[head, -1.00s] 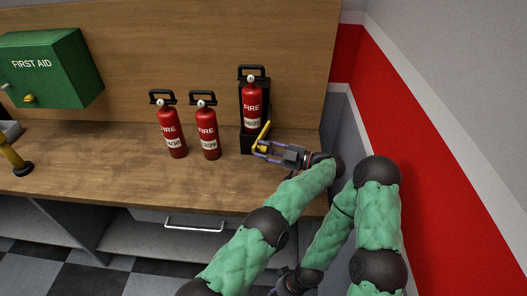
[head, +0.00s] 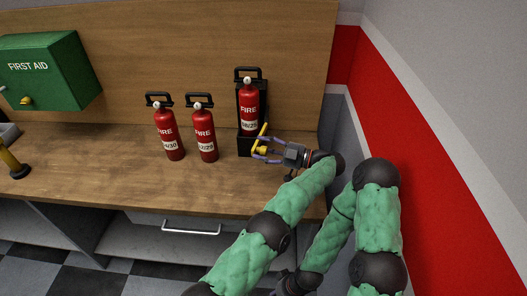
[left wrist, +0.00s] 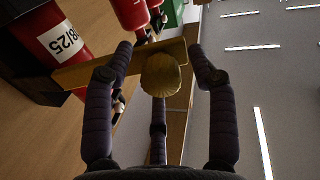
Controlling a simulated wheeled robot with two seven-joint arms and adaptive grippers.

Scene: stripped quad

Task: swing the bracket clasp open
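A black bracket (head: 245,147) stands at the back right of the wooden counter and holds a red fire extinguisher (head: 249,108). Its yellow clasp (head: 263,132) sticks out at the bracket's front right. In the left wrist view the clasp shows as a flat yellow bar (left wrist: 85,75) with a round ribbed knob (left wrist: 160,75). My left gripper (head: 258,151) is at the clasp, coming from the right. Its fingers are spread around the knob, with gaps visible at both sides. My right arm runs down to the bottom edge, where its dark end (head: 290,284) is partly hidden; its fingers cannot be made out.
Two more red extinguishers (head: 168,134) (head: 204,134) stand on the counter (head: 110,172) left of the bracket. A green first aid box (head: 45,72) is on the back panel. A wall with a red stripe (head: 430,150) is close on the right. The counter's front middle is clear.

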